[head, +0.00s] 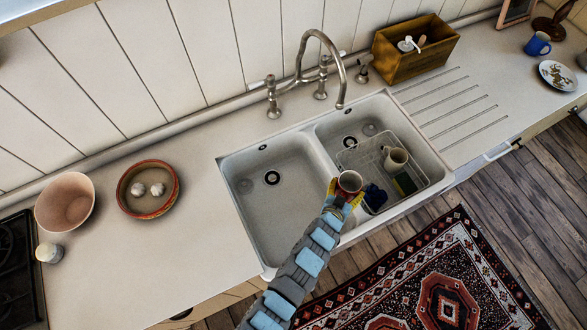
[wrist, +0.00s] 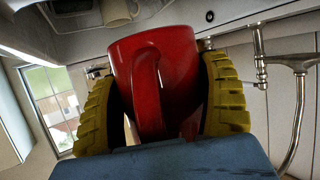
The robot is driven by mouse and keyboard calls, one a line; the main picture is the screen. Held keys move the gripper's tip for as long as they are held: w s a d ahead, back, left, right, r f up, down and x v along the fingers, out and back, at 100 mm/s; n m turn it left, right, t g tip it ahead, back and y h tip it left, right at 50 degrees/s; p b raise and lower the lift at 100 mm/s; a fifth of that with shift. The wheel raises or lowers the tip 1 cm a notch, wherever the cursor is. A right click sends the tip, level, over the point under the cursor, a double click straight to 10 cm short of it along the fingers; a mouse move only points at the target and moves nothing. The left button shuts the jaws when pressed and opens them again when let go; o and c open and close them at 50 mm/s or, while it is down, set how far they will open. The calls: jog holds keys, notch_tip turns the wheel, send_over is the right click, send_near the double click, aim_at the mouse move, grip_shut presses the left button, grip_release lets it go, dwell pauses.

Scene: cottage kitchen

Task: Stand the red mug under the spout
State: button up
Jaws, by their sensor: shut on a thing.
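My gripper (wrist: 165,105) is shut on the red mug (wrist: 180,65), with a yellow finger on each side and the handle facing the wrist camera. In the head view the mug (head: 350,182) is above the front of the sink, near the divider between the two basins, with its opening showing. My gripper (head: 345,194) shows just below it there. The curved metal spout (head: 341,96) rises behind the sink, and its tip is above the right basin near the divider. The mug is apart from the spout, nearer the front edge.
A clear rack (head: 432,165) with a cream jug (head: 396,160) sits in the right basin (head: 335,125). The left basin (head: 262,205) is empty. A wooden box (head: 405,62) stands right of the tap. Bowls (head: 66,200) are on the left counter, and a blue mug (head: 538,44) is far right.

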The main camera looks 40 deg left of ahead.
jog(key=a+f+n+y+b, duration=0.1)
jog(key=a+f+b, duration=0.1)
jog(key=a+f, duration=0.4)
jog(key=a+f+n+y+b, duration=0.1)
jog(key=a+f, duration=0.6)
jog(key=a, duration=1)
jog(key=shift+s+a+f+g+y+b, duration=0.2)
jog(key=shift+s+g+y+b, duration=0.15)
jog(key=shift+b, duration=0.25)
jog(key=shift+s+a, duration=0.1)
jog(key=shift+f, duration=0.2)
notch_tip(320, 180, down, 7)
jog(key=b, duration=0.6)
jog(key=shift+r+b, duration=0.2)
jog(key=shift+b, duration=0.2)
jog(key=shift+f+b, duration=0.4)
